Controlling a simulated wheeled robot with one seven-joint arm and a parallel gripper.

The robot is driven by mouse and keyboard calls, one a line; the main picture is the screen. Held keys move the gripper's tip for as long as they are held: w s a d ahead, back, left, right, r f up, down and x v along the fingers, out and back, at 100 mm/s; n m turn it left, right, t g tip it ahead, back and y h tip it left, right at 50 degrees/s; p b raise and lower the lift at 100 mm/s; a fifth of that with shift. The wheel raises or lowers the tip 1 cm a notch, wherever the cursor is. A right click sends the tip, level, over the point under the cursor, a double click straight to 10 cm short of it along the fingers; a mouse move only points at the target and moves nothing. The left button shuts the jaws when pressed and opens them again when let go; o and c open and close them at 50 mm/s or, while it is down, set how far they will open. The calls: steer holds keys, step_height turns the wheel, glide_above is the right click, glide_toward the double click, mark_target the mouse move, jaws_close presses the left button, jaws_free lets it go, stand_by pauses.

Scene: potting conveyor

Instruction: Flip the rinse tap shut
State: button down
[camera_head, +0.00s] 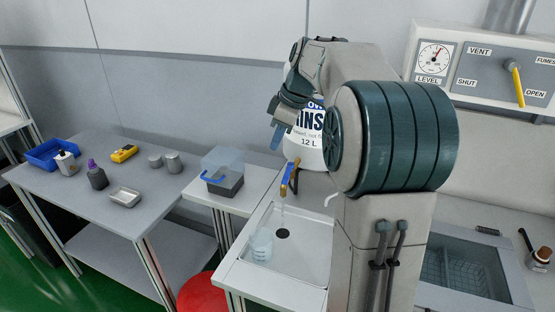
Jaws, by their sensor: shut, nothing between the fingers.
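The rinse tap (293,180) is brass-coloured with a blue lever (287,172). It sticks out at the front of a white rinse container (313,150) marked 12 L. A thin pale stream, apparently water, falls from its spout toward the sink (310,250). The lever looks tilted along the tap body; its exact angle is hard to tell. My gripper (277,138) is shut and empty, pointing down in front of the container's left side. It is above the tap and appears apart from it. My arm hides the container's right side.
A clear beaker (261,244) stands in the sink, left of the dark drain (282,234). A clear-lidded box (222,172) stands on the surface to the left. The grey table (130,222) holds bottles, a dish and a blue tray (52,154). A vent panel (487,75) is at upper right.

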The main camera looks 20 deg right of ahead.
mark_target(288, 173)
steer(key=x, duration=1)
steer(key=s+d+p, duration=0.1)
steer(key=s+d, duration=0.1)
steer(key=d, duration=0.1)
steer(key=shift+s+d+r+p, duration=0.1)
steer(key=shift+s+d+p, duration=0.1)
steer(key=shift+p, duration=0.15)
